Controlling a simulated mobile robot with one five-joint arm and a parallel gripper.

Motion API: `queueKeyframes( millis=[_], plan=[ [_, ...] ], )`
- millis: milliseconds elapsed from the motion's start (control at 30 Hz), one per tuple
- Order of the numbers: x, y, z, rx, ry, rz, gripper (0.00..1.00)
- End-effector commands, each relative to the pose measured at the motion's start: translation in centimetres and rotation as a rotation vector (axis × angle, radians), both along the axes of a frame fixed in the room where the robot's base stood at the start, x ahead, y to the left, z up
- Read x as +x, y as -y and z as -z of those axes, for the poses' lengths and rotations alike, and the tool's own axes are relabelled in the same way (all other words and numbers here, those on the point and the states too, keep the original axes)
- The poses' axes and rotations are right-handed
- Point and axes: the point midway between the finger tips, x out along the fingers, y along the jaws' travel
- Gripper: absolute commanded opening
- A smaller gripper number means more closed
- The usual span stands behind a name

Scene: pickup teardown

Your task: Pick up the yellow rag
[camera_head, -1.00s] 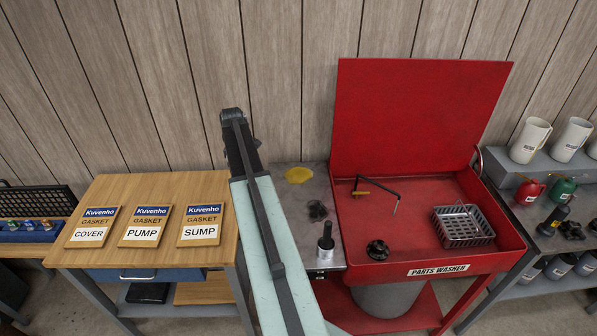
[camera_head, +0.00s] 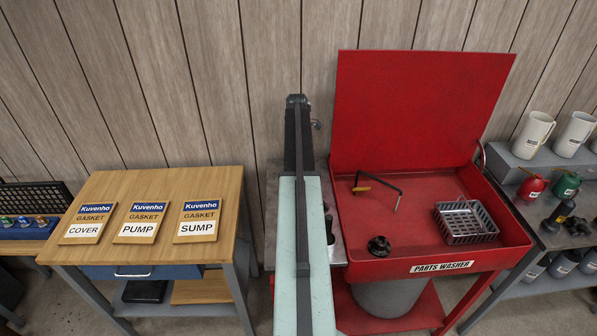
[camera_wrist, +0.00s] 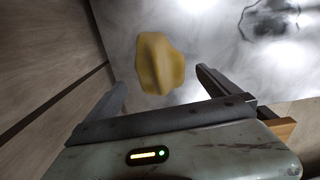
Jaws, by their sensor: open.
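The yellow rag (camera_wrist: 160,64) lies on a grey metal surface in the wrist view, ahead of my gripper (camera_wrist: 162,85) and roughly between its two fingers. The fingers are spread wide with nothing held, and the rag looks apart from them. In the head view my arm reaches toward the wall over the grey side table (camera_head: 274,185), hiding the rag. The tip of my gripper cannot be made out clearly there.
A dark crumpled thing (camera_wrist: 275,18) lies on the same surface in the wrist view. The red parts washer (camera_head: 425,215) stands to the right with its lid raised. A wooden bench (camera_head: 120,185) with gasket boxes stands to the left. The plank wall (camera_head: 210,80) is behind.

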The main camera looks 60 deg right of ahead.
Motion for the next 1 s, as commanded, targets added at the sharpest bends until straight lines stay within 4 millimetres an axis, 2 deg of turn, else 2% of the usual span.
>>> queueKeyframes(
  millis=[33,200,467,600,700,1000],
  plan=[
    [0.1,0.1,1.6,0.000,0.000,0.000,1.00],
    [0.1,0.2,4.3,0.000,0.000,0.000,1.00],
    [0.1,0.2,4.1,0.000,0.000,-0.001,1.00],
    [0.2,0.2,4.0,0.000,0.000,-0.001,0.61],
    [0.2,0.2,4.0,0.000,0.000,-0.001,0.37],
    [0.2,0.1,3.7,0.000,0.000,-0.002,0.36]
  ],
)
